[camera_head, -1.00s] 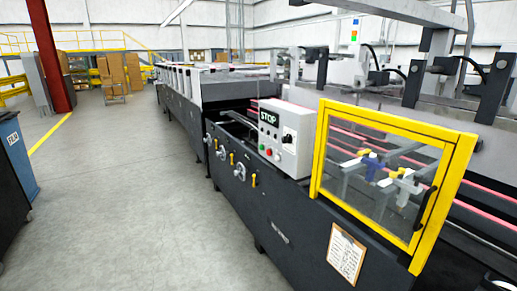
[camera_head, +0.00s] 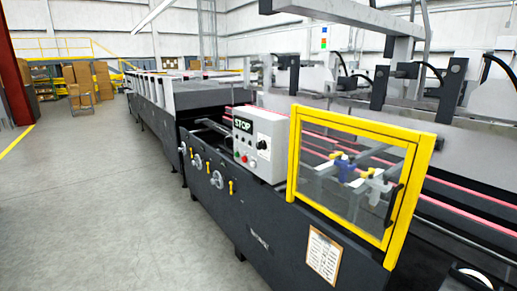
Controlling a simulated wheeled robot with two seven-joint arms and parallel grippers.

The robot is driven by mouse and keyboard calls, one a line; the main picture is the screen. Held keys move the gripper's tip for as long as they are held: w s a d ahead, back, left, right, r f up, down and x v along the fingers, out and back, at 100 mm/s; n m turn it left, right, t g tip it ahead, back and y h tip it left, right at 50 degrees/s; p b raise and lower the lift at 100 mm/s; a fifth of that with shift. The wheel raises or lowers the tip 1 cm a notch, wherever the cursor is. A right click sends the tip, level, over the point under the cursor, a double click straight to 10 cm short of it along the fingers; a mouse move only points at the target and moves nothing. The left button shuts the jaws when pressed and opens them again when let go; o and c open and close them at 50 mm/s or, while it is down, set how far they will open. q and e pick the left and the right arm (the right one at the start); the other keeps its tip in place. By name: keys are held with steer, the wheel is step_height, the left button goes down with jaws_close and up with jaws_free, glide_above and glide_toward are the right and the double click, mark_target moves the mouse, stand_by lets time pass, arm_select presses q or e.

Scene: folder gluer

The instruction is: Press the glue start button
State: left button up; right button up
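A light grey control box (camera_head: 258,143) sits on the near side of the long dark folder gluer (camera_head: 200,205). Its face carries a black STOP sign (camera_head: 243,124), a dark knob (camera_head: 262,144) and a few small buttons. A red button (camera_head: 244,158) is low on the face, with a green one (camera_head: 236,154) to its left and a pale one (camera_head: 252,163) to its right. Which one is the glue start button cannot be read at this size. Neither of my grippers is in view.
A yellow-framed clear guard door (camera_head: 350,185) stands right of the box. A clipboard (camera_head: 323,255) hangs below it. Several knobs and yellow handles (camera_head: 231,187) stick out of the machine's side. The grey floor (camera_head: 90,190) on the left is clear. Cardboard boxes (camera_head: 85,83) stand far back.

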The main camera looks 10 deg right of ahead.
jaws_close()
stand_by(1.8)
